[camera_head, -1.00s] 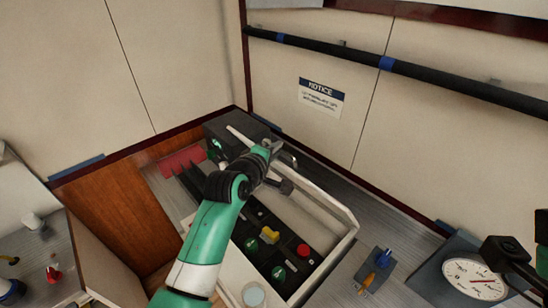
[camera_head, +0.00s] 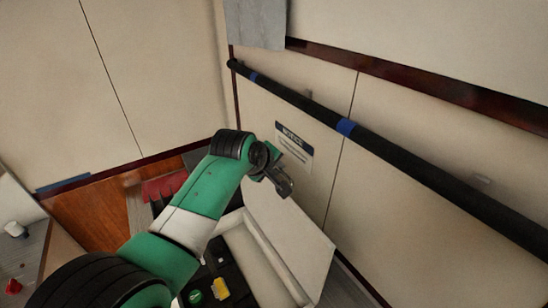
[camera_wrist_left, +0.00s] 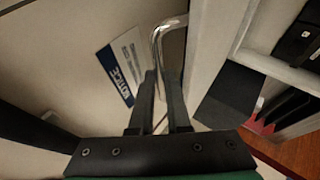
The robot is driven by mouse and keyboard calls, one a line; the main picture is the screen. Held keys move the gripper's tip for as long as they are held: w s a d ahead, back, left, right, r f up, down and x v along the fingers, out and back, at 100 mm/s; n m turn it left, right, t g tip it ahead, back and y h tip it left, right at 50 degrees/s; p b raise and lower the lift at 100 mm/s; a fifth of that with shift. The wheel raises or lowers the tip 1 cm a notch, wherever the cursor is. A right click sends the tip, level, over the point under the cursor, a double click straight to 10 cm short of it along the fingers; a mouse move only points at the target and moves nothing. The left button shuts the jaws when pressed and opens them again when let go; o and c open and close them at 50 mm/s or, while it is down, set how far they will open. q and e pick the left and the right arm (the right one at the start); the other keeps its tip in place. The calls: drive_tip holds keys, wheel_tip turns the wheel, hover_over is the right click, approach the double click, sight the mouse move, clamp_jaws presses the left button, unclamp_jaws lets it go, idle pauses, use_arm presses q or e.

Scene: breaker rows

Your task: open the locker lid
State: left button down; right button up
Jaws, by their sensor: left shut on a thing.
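The white locker lid (camera_head: 300,235) stands raised and steeply tilted near the wall in the head view. The locker (camera_head: 240,248) is open below it, with a pale rim and dark inside. My left gripper (camera_head: 283,187) is at the lid's upper edge. In the left wrist view, its two dark fingers (camera_wrist_left: 161,85) are shut on the metal lid handle (camera_wrist_left: 162,42), a bent bar that runs between them. My arm covers part of the locker and the lid's left end. My right gripper is out of view.
A black rail (camera_head: 400,165) with blue bands runs along the wall above the lid. A notice sign (camera_head: 294,148) is on the wall close behind my left gripper. A yellow switch (camera_head: 220,287) and a red strip (camera_head: 165,187) show beside my arm.

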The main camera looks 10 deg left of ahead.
use_arm(q)
drive_tip(key=shift+w+d+r, duration=0.35)
drive_tip(key=shift+d+r, duration=0.05)
drive_tip(key=c, duration=1.1)
unclamp_jaws()
drive_tip(key=shift+o, duration=1.1)
drive_tip(key=shift+f, duration=0.15)
